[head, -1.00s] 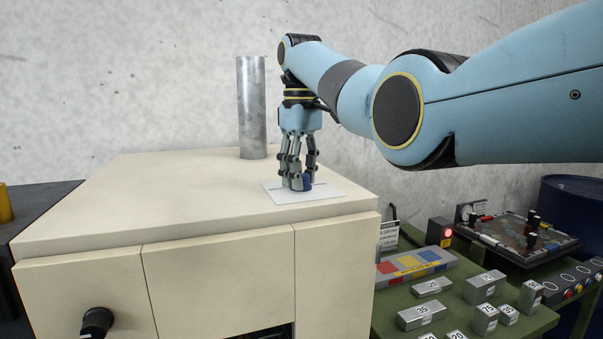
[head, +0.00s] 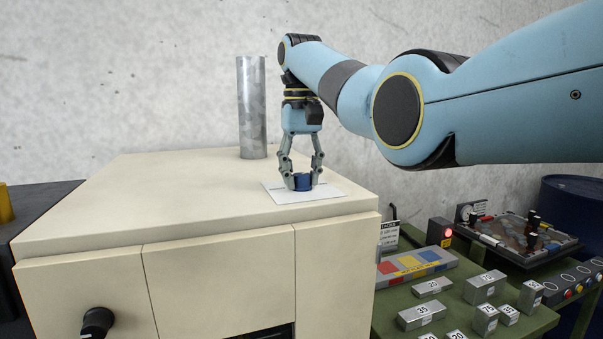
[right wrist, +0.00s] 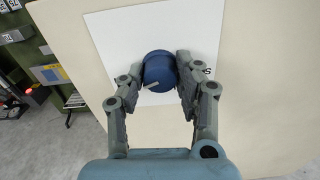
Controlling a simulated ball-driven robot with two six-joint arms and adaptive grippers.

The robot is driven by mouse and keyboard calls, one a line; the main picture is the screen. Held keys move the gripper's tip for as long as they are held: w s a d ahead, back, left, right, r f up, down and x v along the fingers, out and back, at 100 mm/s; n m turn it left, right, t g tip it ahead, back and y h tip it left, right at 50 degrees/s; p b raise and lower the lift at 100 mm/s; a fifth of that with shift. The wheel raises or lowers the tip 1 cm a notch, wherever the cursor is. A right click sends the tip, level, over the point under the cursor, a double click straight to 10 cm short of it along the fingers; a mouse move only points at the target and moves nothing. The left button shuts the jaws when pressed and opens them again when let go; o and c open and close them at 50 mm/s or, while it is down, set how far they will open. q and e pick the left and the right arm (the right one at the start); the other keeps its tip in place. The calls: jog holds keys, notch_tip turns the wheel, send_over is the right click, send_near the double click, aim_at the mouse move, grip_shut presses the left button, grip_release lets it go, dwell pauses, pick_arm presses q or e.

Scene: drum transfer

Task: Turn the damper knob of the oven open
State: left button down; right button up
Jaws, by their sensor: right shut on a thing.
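The damper knob (head: 303,182) is a small blue round knob on a white plate (head: 335,192) on top of the cream oven (head: 200,195). In the right wrist view the knob (right wrist: 158,68) shows a pale pointer mark on its lower left side. My right gripper (head: 303,184) points down from above and is shut on the knob, one finger on each side. The gripper (right wrist: 158,80) covers part of the plate's lettering; an "S" shows at its right. My left gripper is in neither view.
A grey metal pipe (head: 252,108) stands on the oven behind the knob. A black knob (head: 97,323) is on the oven's front. At right a green table (head: 395,303) holds several numbered metal blocks and a colour-patched box (head: 416,266).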

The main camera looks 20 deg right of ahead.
aim_at(301, 174)
jog(key=shift+r, duration=0.1)
jog(key=o, duration=1.1)
jog(key=shift+w, duration=0.1)
jog(key=shift+o, duration=0.2)
notch_tip(301, 174, up, 7)
jog(key=shift+r, duration=0.15)
